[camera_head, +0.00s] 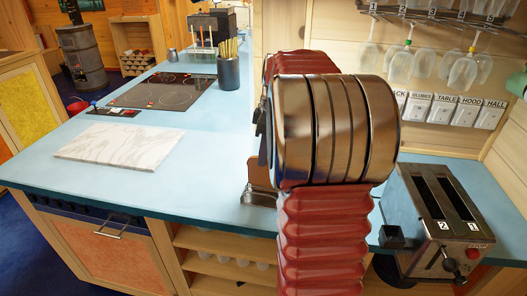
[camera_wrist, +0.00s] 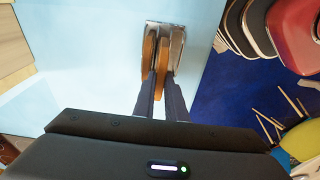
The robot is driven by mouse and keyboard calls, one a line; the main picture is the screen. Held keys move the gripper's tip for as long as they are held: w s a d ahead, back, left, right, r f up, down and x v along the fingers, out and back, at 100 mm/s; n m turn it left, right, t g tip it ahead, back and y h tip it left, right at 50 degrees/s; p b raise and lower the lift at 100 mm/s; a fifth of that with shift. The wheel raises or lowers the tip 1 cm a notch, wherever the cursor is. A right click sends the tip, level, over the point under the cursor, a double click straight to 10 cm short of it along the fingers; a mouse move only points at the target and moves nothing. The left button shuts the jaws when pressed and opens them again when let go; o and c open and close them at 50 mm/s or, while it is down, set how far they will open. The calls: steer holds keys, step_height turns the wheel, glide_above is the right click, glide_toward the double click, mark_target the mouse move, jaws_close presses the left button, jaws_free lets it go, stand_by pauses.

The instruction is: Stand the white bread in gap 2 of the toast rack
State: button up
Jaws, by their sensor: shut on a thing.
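In the wrist view my gripper (camera_wrist: 160,84) is shut on a brown-edged bread slice (camera_wrist: 163,52), seen edge-on between the fingers. This appears to be the white bread, but its faces are hidden. The slice is upright at the metal toast rack (camera_wrist: 180,46). Another brown-edged slice (camera_wrist: 148,48) stands close on its left, outside the left finger. The gap numbers cannot be read, and I cannot tell how deep the held slice sits. In the head view my arm hides most of the rack; its metal base (camera_head: 257,196) shows on the blue counter.
A two-slot toaster (camera_head: 423,205) stands at the right on the counter (camera_head: 190,197). A white marble board (camera_head: 122,147) lies at the left, with a dark hob (camera_head: 160,91) and a utensil pot (camera_head: 229,72) behind. Glasses hang at upper right. The counter left of the rack is clear.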

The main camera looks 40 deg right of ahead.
glide_above(263, 185)
steer(key=shift+w+d+f, duration=0.1)
steer(key=shift+d+f, duration=0.05)
steer(key=shift+f, duration=1)
steer(key=shift+w+d+f, duration=0.1)
steer(key=shift+d+f, duration=0.05)
steer(key=shift+f, duration=0.95)
steer(key=o, duration=0.8)
steer(key=shift+r, duration=0.1)
steer(key=r, duration=0.4)
steer(key=s+r, duration=0.1)
steer(key=r, duration=0.4)
steer(key=d+r, duration=0.1)
steer(key=r, duration=0.3)
steer(key=shift+s+r, duration=0.15)
steer(key=shift+s, duration=0.1)
